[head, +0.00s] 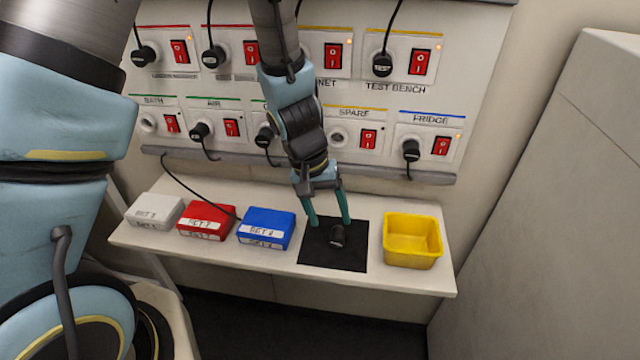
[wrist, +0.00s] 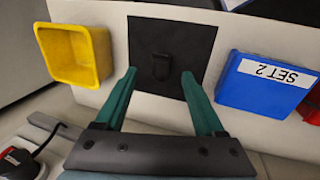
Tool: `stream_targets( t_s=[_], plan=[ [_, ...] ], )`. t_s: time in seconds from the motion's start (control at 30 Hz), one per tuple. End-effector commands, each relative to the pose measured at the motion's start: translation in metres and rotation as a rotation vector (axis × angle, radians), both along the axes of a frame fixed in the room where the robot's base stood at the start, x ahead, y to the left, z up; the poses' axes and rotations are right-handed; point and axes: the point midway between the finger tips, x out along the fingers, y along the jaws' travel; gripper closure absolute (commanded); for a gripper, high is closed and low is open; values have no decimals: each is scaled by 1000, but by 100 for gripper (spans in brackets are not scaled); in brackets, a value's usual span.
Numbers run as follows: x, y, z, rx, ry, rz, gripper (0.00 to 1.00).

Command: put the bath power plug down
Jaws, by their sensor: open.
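The black bath power plug (head: 337,237) rests on the black square mat (head: 350,261) on the shelf. In the wrist view the plug (wrist: 160,67) lies on the mat (wrist: 196,32), beyond and between my fingertips. My gripper (head: 331,222) is open above the mat, with its teal fingers spread. The wrist view shows the open gripper (wrist: 158,72) with nothing held between the fingers. The BATH socket (head: 148,124) on the wall panel shows no plug in it.
A yellow bin (head: 412,241) stands right of the mat. Blue (head: 266,229), red (head: 206,221) and white (head: 154,212) boxes stand to its left. A cable crosses the shelf behind the boxes. The wall panel (head: 300,165) with plugs and red switches rises behind. The shelf front (head: 330,280) is clear.

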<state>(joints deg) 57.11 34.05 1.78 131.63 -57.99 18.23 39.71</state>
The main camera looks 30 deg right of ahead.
Motion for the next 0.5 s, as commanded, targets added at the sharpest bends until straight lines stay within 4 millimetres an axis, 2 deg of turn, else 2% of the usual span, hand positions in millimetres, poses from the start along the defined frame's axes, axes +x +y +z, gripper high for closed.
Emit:
stream_targets(
  t_s=[0.03, 0.2, 0.33, 0.5],
  plan=[
    [2, 2, 14, -4, -3, -3, 29],
    [7, 9, 45, -1, -2, 0, 29],
    [10, 12, 61, -2, 0, -1, 29],
    [12, 15, 70, 2, 0, 1, 29]
  ],
)
